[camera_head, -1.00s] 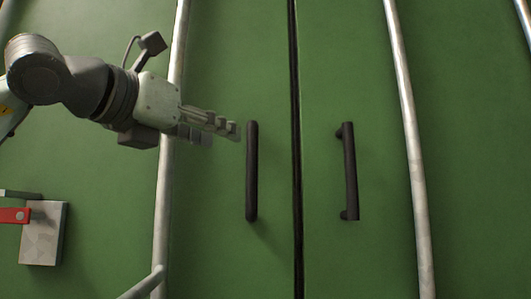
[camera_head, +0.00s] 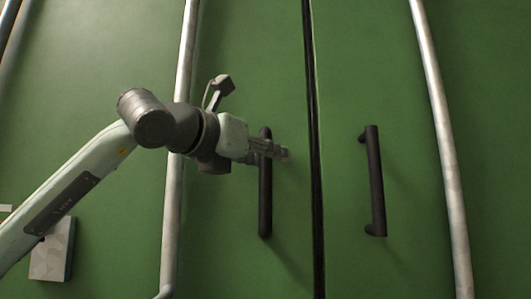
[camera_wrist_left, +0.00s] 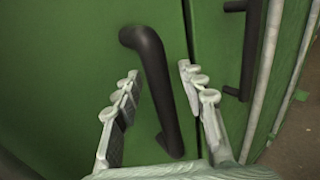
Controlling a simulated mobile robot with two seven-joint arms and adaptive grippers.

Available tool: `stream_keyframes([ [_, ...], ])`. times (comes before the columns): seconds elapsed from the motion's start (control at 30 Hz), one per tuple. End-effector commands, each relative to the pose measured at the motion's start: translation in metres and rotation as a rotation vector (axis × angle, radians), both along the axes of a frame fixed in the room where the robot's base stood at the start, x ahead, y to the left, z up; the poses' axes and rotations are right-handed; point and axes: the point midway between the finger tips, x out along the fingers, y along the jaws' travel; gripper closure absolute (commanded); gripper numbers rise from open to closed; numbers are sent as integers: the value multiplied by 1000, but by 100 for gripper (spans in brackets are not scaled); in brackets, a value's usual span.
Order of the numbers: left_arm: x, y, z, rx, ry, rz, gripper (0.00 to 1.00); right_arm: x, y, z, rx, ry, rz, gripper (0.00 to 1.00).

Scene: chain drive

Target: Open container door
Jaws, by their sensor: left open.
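The green container doors (camera_head: 345,60) fill the head view, with a dark vertical seam (camera_head: 312,150) between the two leaves. A black bar handle (camera_head: 265,208) is on the left leaf and another (camera_head: 376,185) on the right leaf. My left gripper (camera_head: 283,153) is at the upper part of the left handle and covers some of it. In the left wrist view the open fingers (camera_wrist_left: 157,85) stand on either side of the left handle (camera_wrist_left: 158,80), with gaps visible. The right handle (camera_wrist_left: 250,50) shows beyond. My right gripper is not in view.
Pale vertical locking rods stand left (camera_head: 181,60) and right (camera_head: 440,120) of the handles. A light box (camera_head: 52,250) is on the left door, partly behind my left arm. Floor (camera_wrist_left: 292,145) shows at the right of the wrist view.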

Motion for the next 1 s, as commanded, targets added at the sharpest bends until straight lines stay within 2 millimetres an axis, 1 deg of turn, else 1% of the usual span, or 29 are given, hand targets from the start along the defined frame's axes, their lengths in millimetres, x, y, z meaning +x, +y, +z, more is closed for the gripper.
stream_keyframes([
  [0.2, 1, 0, 0, 0, 0, 0, 59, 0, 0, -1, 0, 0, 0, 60],
  [0.23, 1, 0, 0, 0, 0, 0, 60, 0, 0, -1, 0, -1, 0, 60],
  [0.5, 1, 0, 0, -1, 1, 0, 94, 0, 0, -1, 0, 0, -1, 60],
  [0.57, 1, 0, 0, -1, 1, 0, 100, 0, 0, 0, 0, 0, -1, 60],
  [0.87, 0, 0, 0, -1, 1, 0, 100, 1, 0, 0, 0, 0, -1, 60],
  [1.0, -3, 0, 0, -1, -1, -5, 100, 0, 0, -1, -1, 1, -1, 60],
])
